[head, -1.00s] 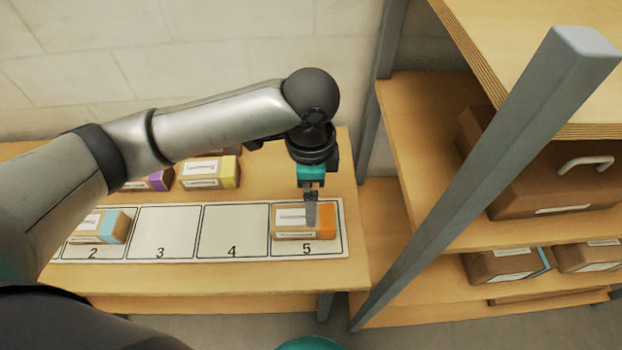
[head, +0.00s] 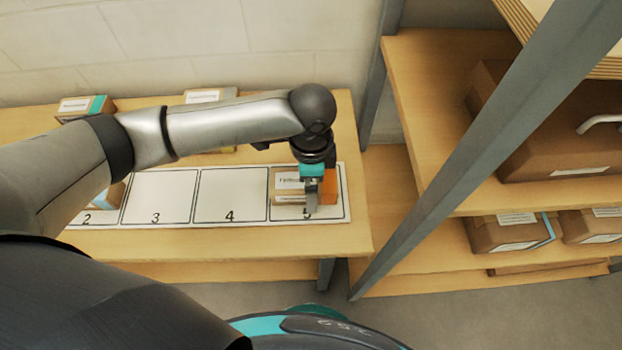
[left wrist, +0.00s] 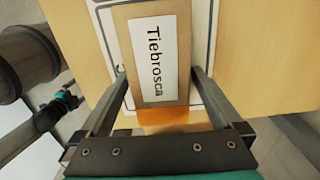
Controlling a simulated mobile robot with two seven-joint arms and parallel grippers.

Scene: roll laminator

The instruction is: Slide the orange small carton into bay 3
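The orange small carton (head: 289,185), brown with a white label and an orange end on its right, lies in bay 5 of the white numbered mat (head: 262,219). My left gripper (head: 311,207) is lowered over it near its orange end, with one finger in front of its near side. In the left wrist view, the carton's label (left wrist: 155,60) reads "Tiebrosca". The open fingers stand on either side of the carton, with a narrow gap visible at the right finger. Bay 3 (head: 159,195) is empty. My right gripper is not in view.
Bay 4 (head: 231,194) is empty too. Bay 2 holds a blue-ended carton (head: 113,196), partly hidden by my arm. More cartons stand behind, including a teal-ended one (head: 87,107). A grey post (head: 480,165) and shelves with boxes stand to the right.

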